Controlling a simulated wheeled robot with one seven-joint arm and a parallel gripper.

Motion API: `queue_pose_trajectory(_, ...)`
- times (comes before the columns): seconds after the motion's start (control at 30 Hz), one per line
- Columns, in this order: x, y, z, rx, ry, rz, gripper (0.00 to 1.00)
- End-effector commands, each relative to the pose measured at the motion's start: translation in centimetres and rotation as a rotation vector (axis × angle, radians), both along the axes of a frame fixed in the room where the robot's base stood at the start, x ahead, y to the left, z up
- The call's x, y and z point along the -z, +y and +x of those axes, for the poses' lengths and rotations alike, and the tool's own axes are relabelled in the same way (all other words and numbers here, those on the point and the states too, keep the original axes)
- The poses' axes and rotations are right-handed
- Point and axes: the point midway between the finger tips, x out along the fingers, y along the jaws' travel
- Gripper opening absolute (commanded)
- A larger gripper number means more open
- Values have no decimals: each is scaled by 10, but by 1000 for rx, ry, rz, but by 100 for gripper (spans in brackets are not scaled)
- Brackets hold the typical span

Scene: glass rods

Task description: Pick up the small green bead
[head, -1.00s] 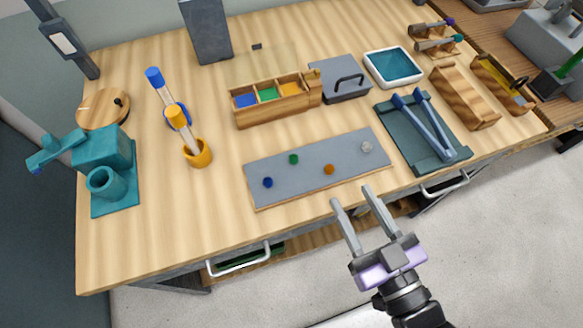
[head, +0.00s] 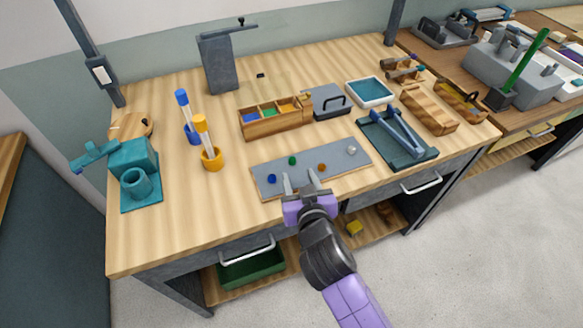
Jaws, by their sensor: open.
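The small green bead (head: 292,160) lies on the grey mat (head: 335,158) on the workbench, in the upper left part of the mat. A blue bead (head: 272,179), an orange bead (head: 322,167) and a clear or whitish bead (head: 351,150) lie on the same mat. My gripper (head: 300,179) is open and empty. Its two fingers point away from me over the front edge of the mat, between the blue and orange beads. In the picture the green bead is just beyond the fingertips. The height of the fingers above the mat is hard to tell.
Behind the mat stands a wooden box (head: 258,131) with coloured compartments. A teal tool holder (head: 372,128) is to the right. Yellow (head: 212,160) and blue (head: 192,134) cups with rods stand left.

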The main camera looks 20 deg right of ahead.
Motion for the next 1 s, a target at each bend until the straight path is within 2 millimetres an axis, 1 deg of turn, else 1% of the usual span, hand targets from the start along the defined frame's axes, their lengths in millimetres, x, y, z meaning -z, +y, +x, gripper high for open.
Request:
queue_pose_trajectory(0.07, 2, -1, 3, 7, 3, 12, 46)
queue_pose_trajectory(0.37, 9, -6, 30, 6, 1, 15, 46)
queue_pose_trajectory(0.53, 12, -11, 53, 7, 1, 14, 46)
queue_pose_trajectory(0.6, 17, -12, 61, 7, 1, 14, 46)
queue_pose_trajectory(0.7, 20, -14, 69, 6, 1, 14, 46)
queue_pose_trajectory(0.8, 22, -15, 72, 6, 1, 14, 46)
queue_pose_trajectory(1.0, 22, -14, 73, 5, 0, 14, 46)
